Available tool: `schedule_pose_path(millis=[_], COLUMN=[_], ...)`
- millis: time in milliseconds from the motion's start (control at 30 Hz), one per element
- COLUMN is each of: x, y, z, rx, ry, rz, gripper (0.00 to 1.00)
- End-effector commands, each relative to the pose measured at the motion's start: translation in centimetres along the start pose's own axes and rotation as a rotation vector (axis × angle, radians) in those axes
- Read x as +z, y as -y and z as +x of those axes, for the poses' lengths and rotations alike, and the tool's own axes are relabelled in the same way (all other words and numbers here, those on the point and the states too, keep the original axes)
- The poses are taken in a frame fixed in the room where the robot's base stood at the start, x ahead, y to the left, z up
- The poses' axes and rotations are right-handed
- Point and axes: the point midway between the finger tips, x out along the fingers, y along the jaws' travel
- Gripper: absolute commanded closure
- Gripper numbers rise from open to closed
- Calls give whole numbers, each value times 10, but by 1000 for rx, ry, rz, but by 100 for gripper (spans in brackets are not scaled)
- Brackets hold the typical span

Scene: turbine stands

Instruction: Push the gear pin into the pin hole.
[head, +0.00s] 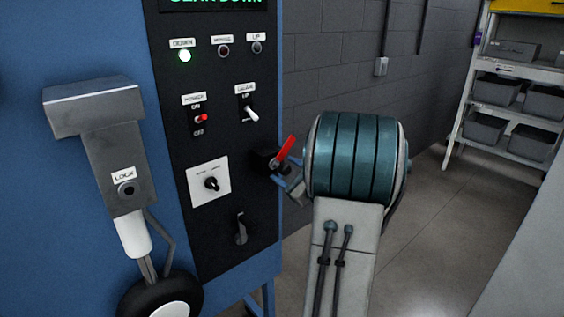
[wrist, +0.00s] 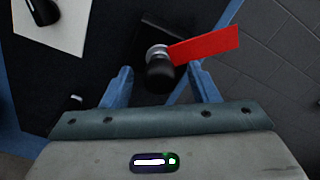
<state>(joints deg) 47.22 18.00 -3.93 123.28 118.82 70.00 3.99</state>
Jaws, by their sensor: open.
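What looks like the gear pin (wrist: 160,77) has a black rounded end, a metal collar and a flat red tag (wrist: 205,43). It sits at the right edge of the black panel; its red tag also shows in the head view (head: 285,150). My gripper (wrist: 160,73) is open, with one blue finger on each side of the pin's black end; contact cannot be told. In the head view my gripper (head: 284,178) partly hides the pin's lower side. The pin hole (head: 126,188) is a dark round opening under a LOCK label on the grey gear leg at left.
A wheel (head: 170,303) is below the gear leg. A shelf with grey bins (head: 497,90) stands at the back right. Floor is open before it.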

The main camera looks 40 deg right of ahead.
Motion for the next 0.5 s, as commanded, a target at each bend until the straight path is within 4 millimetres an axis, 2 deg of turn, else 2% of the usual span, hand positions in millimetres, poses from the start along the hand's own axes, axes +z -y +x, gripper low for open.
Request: schedule_pose_path(millis=[100,300,500], x=[0,0,1], y=[0,0,0], z=[0,0,-1], rx=[0,0,-1], ry=[0,0,1], rz=[0,0,-1], gripper=[48,100,100])
